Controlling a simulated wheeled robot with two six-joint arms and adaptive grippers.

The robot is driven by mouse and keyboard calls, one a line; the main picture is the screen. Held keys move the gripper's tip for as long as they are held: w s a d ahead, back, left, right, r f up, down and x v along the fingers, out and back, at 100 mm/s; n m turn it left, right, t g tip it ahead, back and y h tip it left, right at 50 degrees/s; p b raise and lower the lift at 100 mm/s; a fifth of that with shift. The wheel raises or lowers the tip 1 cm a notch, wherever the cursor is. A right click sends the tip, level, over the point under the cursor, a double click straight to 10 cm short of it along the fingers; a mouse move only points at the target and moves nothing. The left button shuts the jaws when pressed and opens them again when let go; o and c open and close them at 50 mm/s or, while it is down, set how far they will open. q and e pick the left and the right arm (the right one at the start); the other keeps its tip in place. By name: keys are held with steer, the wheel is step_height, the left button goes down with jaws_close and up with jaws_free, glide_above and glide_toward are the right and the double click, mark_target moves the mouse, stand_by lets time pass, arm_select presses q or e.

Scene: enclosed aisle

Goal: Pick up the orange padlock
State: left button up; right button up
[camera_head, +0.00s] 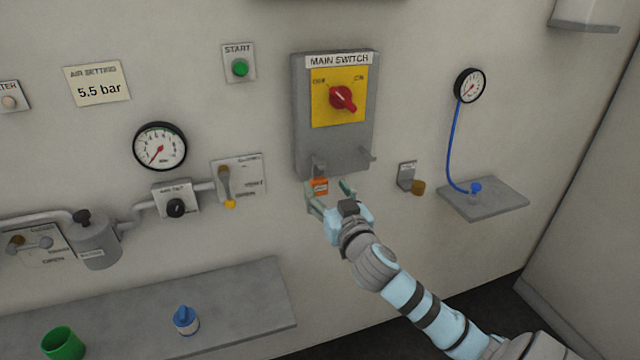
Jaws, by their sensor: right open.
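The orange padlock (320,187) is small and hangs just under the lower left part of the grey main switch box (333,145), below a small grey bracket. My right gripper (329,193) is open just below the switch box, its two fingers spread to the left and right of the padlock. I cannot tell whether the fingers touch it. The padlock's shackle is too small to make out. My left gripper is not in view.
A grey shelf (245,310) holds a green cup (63,344) and a blue-topped container (186,320). A bracket with a brass-coloured piece (417,188) is right of my gripper. A blue hose (450,150) runs from a gauge (470,86) to a small ledge (500,200).

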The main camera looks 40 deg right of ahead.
mark_target(319, 178)
steer(key=x, duration=0.5)
steer(key=shift+w+d+p, duration=0.1)
steer(key=shift+w+p, duration=0.2)
steer(key=shift+p, duration=0.05)
steer(key=shift+w+d+f, duration=0.15)
steer(key=shift+w, duration=0.2)
steer(key=c, duration=1.3)
